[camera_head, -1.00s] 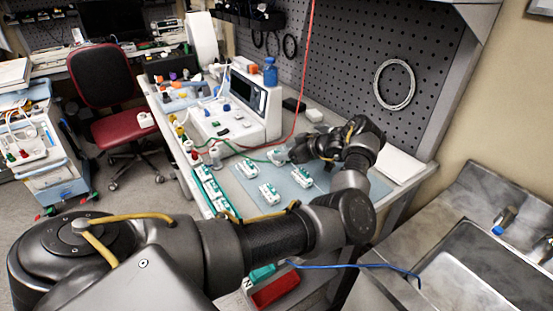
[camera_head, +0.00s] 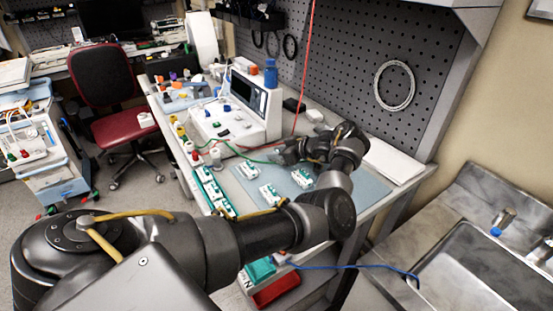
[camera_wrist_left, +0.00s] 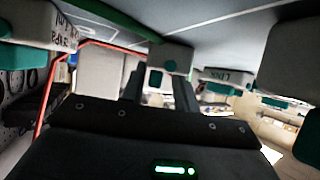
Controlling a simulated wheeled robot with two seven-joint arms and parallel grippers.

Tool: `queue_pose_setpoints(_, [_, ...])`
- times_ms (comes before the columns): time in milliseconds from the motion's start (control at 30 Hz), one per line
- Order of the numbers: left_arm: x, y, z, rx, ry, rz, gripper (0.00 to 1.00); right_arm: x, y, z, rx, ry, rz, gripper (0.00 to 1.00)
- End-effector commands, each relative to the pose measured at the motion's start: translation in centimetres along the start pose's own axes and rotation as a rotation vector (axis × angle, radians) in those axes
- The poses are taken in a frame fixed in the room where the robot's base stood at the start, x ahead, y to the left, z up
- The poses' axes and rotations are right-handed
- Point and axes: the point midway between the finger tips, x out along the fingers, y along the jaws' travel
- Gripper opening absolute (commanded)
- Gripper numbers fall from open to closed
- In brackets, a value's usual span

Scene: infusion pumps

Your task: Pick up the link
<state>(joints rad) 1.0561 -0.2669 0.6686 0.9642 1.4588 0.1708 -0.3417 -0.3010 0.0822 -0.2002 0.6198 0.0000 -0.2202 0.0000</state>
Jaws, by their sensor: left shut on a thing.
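Several small white-and-green blocks lie on the pale blue mat (camera_head: 358,190): one at the left (camera_head: 248,171), one at the front (camera_head: 269,194) and one at the right (camera_head: 302,178). My left gripper (camera_head: 284,157) is at the mat's far edge and largely hides what it holds in the head view. In the left wrist view, its dark fingers (camera_wrist_left: 170,88) are shut on a grey-white block (camera_wrist_left: 172,57) with a teal square. Its label does not show. Another block, reading "LINK" (camera_wrist_left: 226,76), is to the right, apart from the fingers. My right gripper is not in view.
A white device with a screen (camera_head: 240,110) stands behind the mat, with red and green cables near my gripper. A sink (camera_head: 480,265) is at the right.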

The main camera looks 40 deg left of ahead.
Motion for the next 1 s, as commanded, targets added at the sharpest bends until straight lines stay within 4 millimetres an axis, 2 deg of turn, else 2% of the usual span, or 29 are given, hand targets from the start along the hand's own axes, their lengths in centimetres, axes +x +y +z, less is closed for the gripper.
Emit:
queue_pose_setpoints(367, [-0.3,0.1,-0.5,-0.001,-0.001,0.002,0.0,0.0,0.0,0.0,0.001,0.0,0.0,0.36])
queue_pose_setpoints(800, [-4.0,0.1,-7.3,-0.004,-0.002,0.002,0.0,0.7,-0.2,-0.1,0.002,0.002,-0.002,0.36])
queue_pose_setpoints(1000, [-4.8,0.0,-8.7,0.0,-0.001,0.0,0.0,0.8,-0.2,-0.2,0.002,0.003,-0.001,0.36])
